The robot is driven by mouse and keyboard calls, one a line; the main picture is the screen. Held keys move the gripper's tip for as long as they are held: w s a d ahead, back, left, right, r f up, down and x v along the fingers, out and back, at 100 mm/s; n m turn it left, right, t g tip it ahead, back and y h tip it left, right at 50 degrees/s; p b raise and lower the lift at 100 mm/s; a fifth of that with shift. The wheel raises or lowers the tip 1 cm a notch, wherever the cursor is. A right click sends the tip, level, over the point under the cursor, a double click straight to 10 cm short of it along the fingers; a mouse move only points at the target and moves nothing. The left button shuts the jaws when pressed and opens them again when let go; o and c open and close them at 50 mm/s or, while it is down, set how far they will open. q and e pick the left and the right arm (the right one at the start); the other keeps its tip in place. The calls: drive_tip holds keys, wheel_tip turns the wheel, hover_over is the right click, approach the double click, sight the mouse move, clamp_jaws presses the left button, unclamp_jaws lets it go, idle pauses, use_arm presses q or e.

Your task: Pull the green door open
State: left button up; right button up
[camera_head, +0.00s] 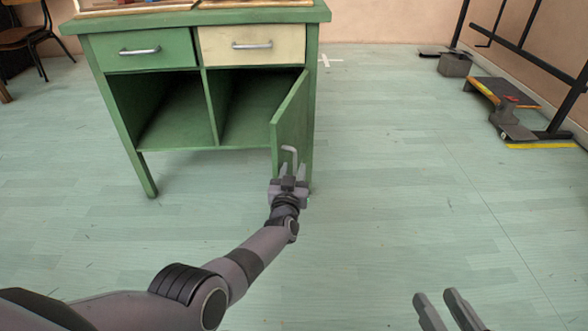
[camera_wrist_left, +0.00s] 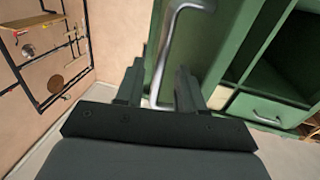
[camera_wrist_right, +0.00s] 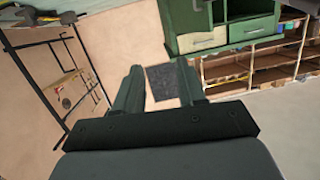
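The green door (camera_head: 292,125) of the green cabinet stands swung well out from the right compartment, hinged on the right side. Its grey bar handle (camera_head: 290,152) also shows in the left wrist view (camera_wrist_left: 168,45). My left gripper (camera_head: 292,170) is at the lower end of the handle. Its fingers are apart, with the handle's end between them; I cannot tell whether they touch it. My right gripper (camera_head: 449,298) is open and empty over the floor at the lower right, away from the door.
The cabinet (camera_head: 134,155) has two open compartments below a green drawer (camera_head: 140,50) and a cream drawer (camera_head: 250,45). A black metal frame (camera_head: 530,58) and a low pedal-like stand (camera_head: 505,95) are at the right. The floor between is clear.

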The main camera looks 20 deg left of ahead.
use_arm(q)
drive_tip(key=s+d+p, duration=0.1)
drive_tip(key=s+p, duration=0.4)
drive_tip(key=s, duration=0.1)
drive_tip(key=shift+s, duration=0.25)
use_arm(e)
drive_tip(key=shift+w+a+f+m+g+y, duration=0.1)
drive_tip(key=shift+w+a+m+g+y, duration=0.1)
drive_tip(key=shift+a+m+g, duration=0.25)
drive_tip(key=shift+w+a+r+m+g+y, duration=0.1)
drive_tip(key=shift+w+a+m+g+y, duration=0.2)
drive_tip(key=shift+a, duration=0.4)
drive_tip(key=shift+w+a+f+m+g+y, duration=0.1)
drive_tip(key=shift+a+m+g, duration=0.05)
drive_tip(key=shift+a+g, duration=0.35)
